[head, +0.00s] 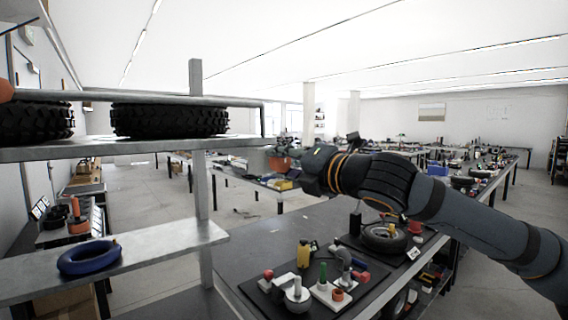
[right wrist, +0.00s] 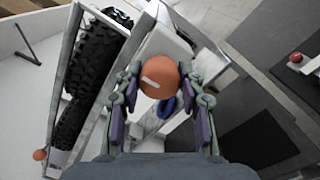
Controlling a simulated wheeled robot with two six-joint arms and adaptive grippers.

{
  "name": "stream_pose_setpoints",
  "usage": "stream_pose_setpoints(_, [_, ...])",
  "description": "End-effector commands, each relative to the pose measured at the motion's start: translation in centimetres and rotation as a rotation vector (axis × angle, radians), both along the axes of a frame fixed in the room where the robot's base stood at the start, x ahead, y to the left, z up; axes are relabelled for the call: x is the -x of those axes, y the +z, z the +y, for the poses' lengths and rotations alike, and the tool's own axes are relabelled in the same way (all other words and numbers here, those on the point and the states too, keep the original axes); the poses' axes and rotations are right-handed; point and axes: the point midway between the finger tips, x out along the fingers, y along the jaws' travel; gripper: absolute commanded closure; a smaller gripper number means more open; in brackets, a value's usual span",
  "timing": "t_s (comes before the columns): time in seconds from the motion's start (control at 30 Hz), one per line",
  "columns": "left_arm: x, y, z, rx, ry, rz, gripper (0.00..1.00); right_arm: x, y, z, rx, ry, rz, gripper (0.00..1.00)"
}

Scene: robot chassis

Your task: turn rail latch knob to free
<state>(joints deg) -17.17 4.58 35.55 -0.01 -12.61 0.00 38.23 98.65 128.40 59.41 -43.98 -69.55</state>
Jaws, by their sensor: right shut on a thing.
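An orange round knob (right wrist: 159,77) with a white mark on its face sits between the fingers of my right gripper (right wrist: 158,84). The fingers close on it from both sides. In the head view the knob (head: 281,164) shows at the end of my right arm, beside the right end of the rack's rail (head: 180,98). The white mark runs slightly tilted from level in the right wrist view. A second orange knob (right wrist: 40,155) is at the rail's other end and shows at the head view's left edge (head: 5,90). My left gripper is not in view.
Dark tyres (head: 170,120) lie on the rack's upper shelf (head: 100,150) behind the rail. A blue ring (head: 89,257) lies on the lower shelf (head: 150,245). A workbench (head: 265,245) with fittings and a small wheel (head: 385,237) stands below my right arm.

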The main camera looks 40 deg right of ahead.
Motion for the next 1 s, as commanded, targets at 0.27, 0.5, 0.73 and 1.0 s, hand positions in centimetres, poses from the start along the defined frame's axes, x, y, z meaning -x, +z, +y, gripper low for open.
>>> stream_pose_setpoints(0.27, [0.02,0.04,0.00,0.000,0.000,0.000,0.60,0.00,-0.03,0.01,-0.114,0.001,0.009,0.92])
stream_pose_setpoints(0.5, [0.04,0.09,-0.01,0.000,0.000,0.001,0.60,0.00,-0.06,0.03,-0.318,0.002,0.026,0.92])
stream_pose_setpoints(0.73, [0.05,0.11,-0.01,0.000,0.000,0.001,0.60,0.01,-0.08,0.03,-0.537,0.002,0.043,0.92])
stream_pose_setpoints(1.0, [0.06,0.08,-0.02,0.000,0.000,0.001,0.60,0.01,-0.13,0.06,-0.794,0.002,0.063,0.92])
